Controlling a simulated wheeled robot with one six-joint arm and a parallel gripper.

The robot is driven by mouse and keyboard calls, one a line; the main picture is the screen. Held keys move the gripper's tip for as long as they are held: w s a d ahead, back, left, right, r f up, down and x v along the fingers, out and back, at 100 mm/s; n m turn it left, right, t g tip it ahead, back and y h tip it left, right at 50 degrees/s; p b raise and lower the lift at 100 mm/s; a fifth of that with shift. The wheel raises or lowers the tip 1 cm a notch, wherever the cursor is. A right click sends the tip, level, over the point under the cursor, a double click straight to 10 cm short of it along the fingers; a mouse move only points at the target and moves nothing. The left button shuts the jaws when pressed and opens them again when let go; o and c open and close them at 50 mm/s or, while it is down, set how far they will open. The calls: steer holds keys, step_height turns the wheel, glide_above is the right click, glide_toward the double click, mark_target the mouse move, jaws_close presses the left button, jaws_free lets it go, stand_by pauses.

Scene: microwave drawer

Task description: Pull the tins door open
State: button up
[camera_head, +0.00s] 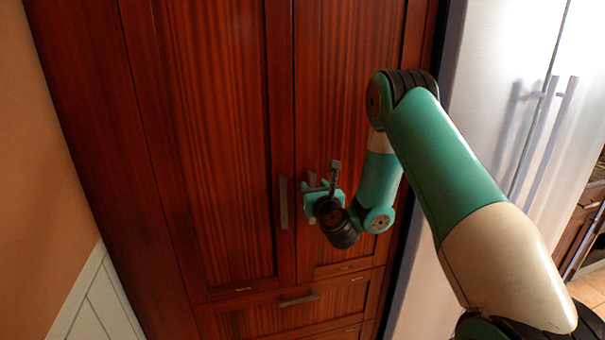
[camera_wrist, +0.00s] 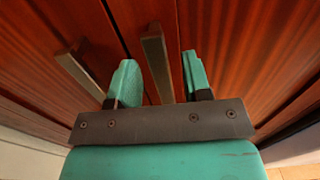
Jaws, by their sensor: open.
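A tall dark red-brown wooden cabinet has a left door (camera_head: 215,150) and a right door (camera_head: 330,90), with a small label low on each. I cannot read which is the tins door. The left door's grey bar handle (camera_head: 283,203) is clear of my gripper and shows at the left in the wrist view (camera_wrist: 77,76). My gripper (camera_head: 322,184) is open in front of the right door. In the wrist view its two green fingers (camera_wrist: 160,78) stand either side of the right door's bar handle (camera_wrist: 156,62). I cannot tell whether they touch it.
A drawer with a bar handle (camera_head: 299,299) lies below the doors. A silver fridge (camera_head: 490,110) with long vertical handles stands to the right. An orange wall (camera_head: 40,150) with white panelling is at the left.

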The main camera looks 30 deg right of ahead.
steer(key=shift+w+d, duration=0.25)
steer(key=shift+w, duration=0.45)
jaws_close()
steer(key=shift+a, duration=0.1)
